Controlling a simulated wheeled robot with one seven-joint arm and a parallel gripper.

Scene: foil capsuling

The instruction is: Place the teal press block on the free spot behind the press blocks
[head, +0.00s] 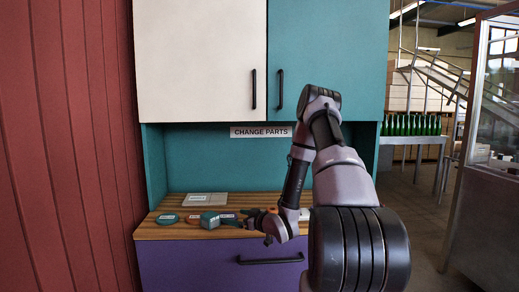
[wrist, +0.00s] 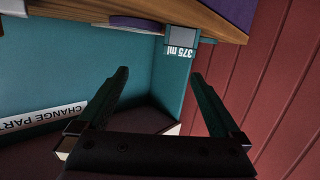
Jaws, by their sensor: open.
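The teal press block (head: 210,220) stands at the front of the wooden counter, left of my gripper (head: 245,217). The free spot behind the press blocks cannot be made out clearly.
On the wooden counter (head: 150,233) lie a teal disc (head: 167,218), an orange-red piece (head: 193,219) and a pale grey plate (head: 205,199) at the back. A "CHANGE PARTS" sign (head: 261,132) hangs below the cabinets. A red wall (head: 70,150) is at left.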

